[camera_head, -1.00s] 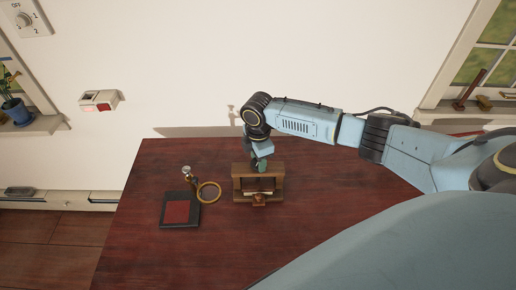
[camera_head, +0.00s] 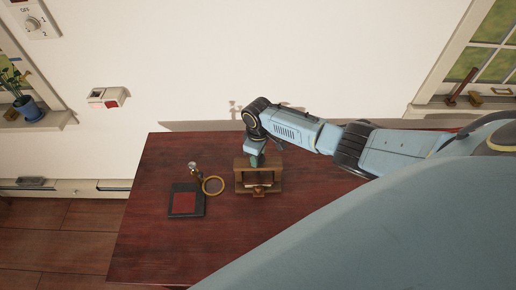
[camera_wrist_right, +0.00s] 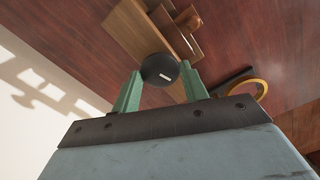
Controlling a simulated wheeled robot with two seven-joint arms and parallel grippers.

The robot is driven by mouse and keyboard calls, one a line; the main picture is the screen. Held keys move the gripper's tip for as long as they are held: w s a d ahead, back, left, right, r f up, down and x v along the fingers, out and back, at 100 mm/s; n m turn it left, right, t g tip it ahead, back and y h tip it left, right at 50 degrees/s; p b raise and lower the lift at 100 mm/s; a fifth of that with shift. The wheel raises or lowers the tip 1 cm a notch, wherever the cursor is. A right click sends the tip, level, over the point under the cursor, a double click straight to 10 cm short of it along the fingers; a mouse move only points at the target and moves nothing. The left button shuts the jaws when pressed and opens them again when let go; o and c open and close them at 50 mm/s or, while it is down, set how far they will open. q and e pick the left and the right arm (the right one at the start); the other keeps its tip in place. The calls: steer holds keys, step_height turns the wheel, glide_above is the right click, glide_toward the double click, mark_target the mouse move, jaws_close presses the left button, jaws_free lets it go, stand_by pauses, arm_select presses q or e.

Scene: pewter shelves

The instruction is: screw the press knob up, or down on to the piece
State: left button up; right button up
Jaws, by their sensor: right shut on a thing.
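The wooden press (camera_head: 244,176) stands on the dark red table, an upright frame with a pale piece (camera_head: 258,184) low inside it. In the right wrist view its wooden top (camera_wrist_right: 133,32) lies beyond my fingers. The press knob (camera_wrist_right: 160,68) is a round black disc with a white mark. My right gripper (camera_head: 257,162) reaches down on to the top of the press. Its green fingers (camera_wrist_right: 158,82) are shut on the knob, one on each side. In the head view the knob is hidden by the gripper. My left gripper is not in view.
Left of the press lie a magnifying glass with a brass ring (camera_head: 213,186) and a dark pad with a red face (camera_head: 184,204). The table (camera_head: 170,250) is clear at its front. The white wall (camera_head: 300,60) rises behind it.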

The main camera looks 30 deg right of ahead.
steer(key=shift+m, duration=0.5)
steer(key=o, duration=1)
steer(key=shift+r, duration=0.15)
step_height(320, 180, up, 13)
steer(key=p, duration=0.1)
steer(key=shift+s, duration=0.1)
stand_by(0.3)
